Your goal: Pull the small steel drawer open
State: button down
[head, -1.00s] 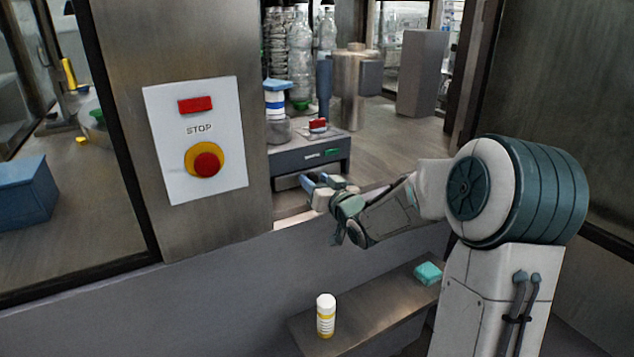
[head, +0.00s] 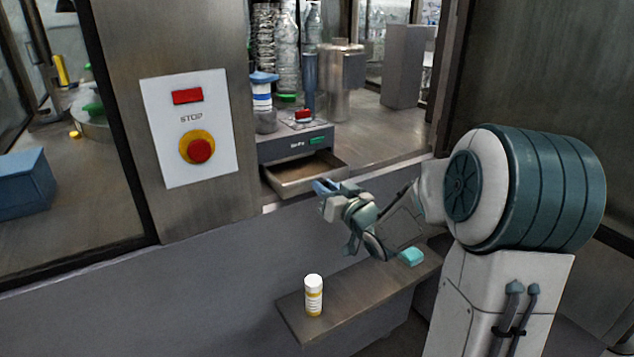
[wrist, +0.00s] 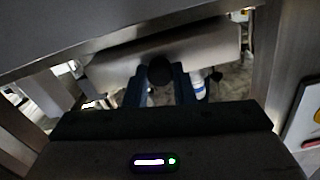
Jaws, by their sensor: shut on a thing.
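The small steel drawer (head: 303,175) sits under a grey box (head: 290,146) inside the machine opening. The drawer stands pulled out toward me, and its bare inside shows in the head view. My gripper (head: 326,187) is at the drawer's front edge, shut on the drawer front. In the wrist view, the blue fingers of my gripper (wrist: 160,88) reach to a pale steel surface, and a dark round shape lies between them. The exact grip point is hidden by the fingers.
A panel with a red stop button (head: 200,150) is left of the opening. A white and yellow bottle (head: 313,296) and a teal block (head: 411,257) rest on a low shelf (head: 350,300). Bottles (head: 288,50) stand behind the grey box. The floor right of the drawer is clear.

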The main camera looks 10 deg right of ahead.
jog(key=shift+s+d, duration=0.1)
jog(key=c, duration=1.2)
grip_release()
jog(key=shift+s, duration=0.1)
jog(key=b+v, duration=0.1)
jog(key=v, duration=1.2)
jog(key=shift+s, duration=0.25)
jog(key=shift+d, duration=0.1)
